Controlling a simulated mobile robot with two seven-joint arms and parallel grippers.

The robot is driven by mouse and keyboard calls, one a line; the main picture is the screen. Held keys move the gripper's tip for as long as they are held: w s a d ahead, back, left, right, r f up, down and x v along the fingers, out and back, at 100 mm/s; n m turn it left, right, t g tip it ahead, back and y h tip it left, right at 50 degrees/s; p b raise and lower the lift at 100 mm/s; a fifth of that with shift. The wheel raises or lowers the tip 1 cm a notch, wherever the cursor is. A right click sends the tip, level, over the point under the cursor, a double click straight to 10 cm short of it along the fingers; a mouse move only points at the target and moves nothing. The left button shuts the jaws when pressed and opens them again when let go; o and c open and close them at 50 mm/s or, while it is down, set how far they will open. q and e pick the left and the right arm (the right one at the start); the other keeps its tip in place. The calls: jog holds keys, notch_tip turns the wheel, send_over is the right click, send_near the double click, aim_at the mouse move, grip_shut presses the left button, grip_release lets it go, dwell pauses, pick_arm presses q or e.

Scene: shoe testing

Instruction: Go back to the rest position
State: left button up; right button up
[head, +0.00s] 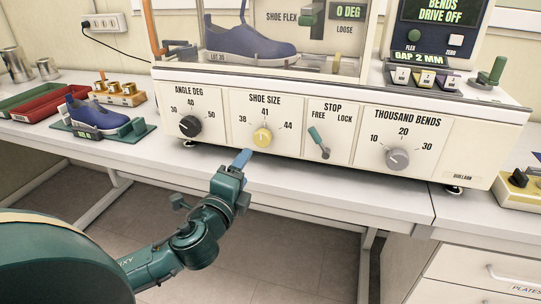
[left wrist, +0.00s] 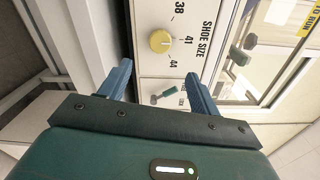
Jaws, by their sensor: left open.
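My left gripper (head: 240,160) is in front of the shoe testing machine, just below and left of the yellow shoe size knob (head: 262,138). In the left wrist view its two blue fingers (left wrist: 160,85) are spread apart with nothing between them. The knob (left wrist: 160,41) shows beyond the fingertips and apart from them. The stop lever (head: 318,141) is right of the knob in the head view; it also shows in the left wrist view (left wrist: 168,94). My right gripper is not in view.
The machine's front panel (head: 345,122) has an angle knob (head: 190,126) and a thousand bends knob (head: 397,159). A blue shoe (head: 92,112) on a green stand, a red tray (head: 45,102) and brass weights (head: 127,88) are left on the bench. Open floor lies below the bench.

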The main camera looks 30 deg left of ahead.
pick_arm(q)
jog(key=s+d+f+n+g+h+p, duration=0.2)
jog(key=s+d+f+n+g+h, duration=0.1)
jog(key=s+d+f+n, duration=0.4)
jog(key=s+d+f+n+g+h+p, duration=0.3)
jog(key=s+d+f+n, duration=0.4)
jog(key=d+f, duration=0.4)
notch_tip(320, 180, down, 4)
jog(key=shift+s+r+n+g+h, duration=0.25)
jog(key=shift+s+g+h, duration=0.2)
jog(key=shift+h, duration=0.45)
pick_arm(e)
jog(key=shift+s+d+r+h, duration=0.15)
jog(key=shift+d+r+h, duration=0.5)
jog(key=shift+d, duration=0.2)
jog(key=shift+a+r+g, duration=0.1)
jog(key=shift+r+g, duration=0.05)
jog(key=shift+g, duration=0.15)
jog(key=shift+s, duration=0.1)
